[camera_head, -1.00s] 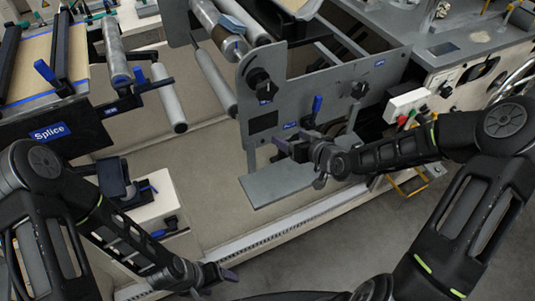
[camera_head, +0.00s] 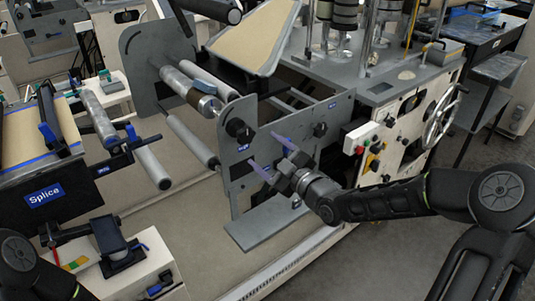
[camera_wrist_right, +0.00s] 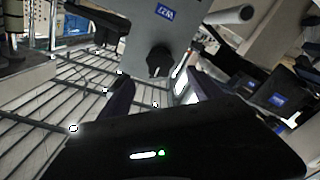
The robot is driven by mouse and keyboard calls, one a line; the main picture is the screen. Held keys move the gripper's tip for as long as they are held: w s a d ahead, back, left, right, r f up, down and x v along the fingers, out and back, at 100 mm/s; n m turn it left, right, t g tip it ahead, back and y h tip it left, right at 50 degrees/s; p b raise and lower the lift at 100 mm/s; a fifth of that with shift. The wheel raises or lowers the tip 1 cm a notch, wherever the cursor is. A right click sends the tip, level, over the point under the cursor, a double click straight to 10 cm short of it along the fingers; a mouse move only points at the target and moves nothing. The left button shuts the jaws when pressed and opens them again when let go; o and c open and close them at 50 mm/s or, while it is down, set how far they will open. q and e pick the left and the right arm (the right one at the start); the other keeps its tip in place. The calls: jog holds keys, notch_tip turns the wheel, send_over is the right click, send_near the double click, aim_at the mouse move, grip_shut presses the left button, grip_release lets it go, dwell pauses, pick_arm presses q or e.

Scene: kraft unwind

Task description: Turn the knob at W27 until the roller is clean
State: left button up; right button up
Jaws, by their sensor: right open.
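The black knob (camera_head: 238,130) sits on the grey side plate (camera_head: 262,118) with a small blue label (camera_head: 243,148) under it. In the right wrist view the knob (camera_wrist_right: 158,62) is ahead of the fingers, and the label (camera_wrist_right: 165,12) appears upside down, reading W27. My right gripper (camera_head: 271,155) is open, its fingers pointing at the knob from the lower right, apart from it. In the right wrist view the fingers (camera_wrist_right: 153,100) stand either side below the knob. A metal roller with a brown band (camera_head: 201,97) lies behind the plate; its cleanness is unclear. My left gripper is out of view.
A lower grey roller (camera_head: 190,140) runs behind the plate. A control box with coloured buttons (camera_head: 362,140) and a handwheel (camera_head: 440,117) stand to the right. The Splice table (camera_head: 45,195) is at left.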

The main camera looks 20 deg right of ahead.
aim_at(248, 137)
jog(key=x, duration=0.5)
jog(key=shift+f+b, duration=0.1)
jog(key=shift+b, duration=0.2)
jog(key=b+x, duration=0.3)
jog(key=x, duration=0.1)
jog(key=shift+w+f, duration=0.15)
jog(key=shift+w+a+r, duration=0.15)
jog(key=shift+w+r, duration=0.05)
jog(key=shift+w, duration=0.2)
jog(key=shift+c, duration=0.3)
jog(key=c, duration=1.3)
jog(key=shift+f+m+b, duration=0.1)
jog(key=shift+m+b, duration=0.4)
jog(key=shift+m, duration=0.5)
jog(key=m, duration=0.3)
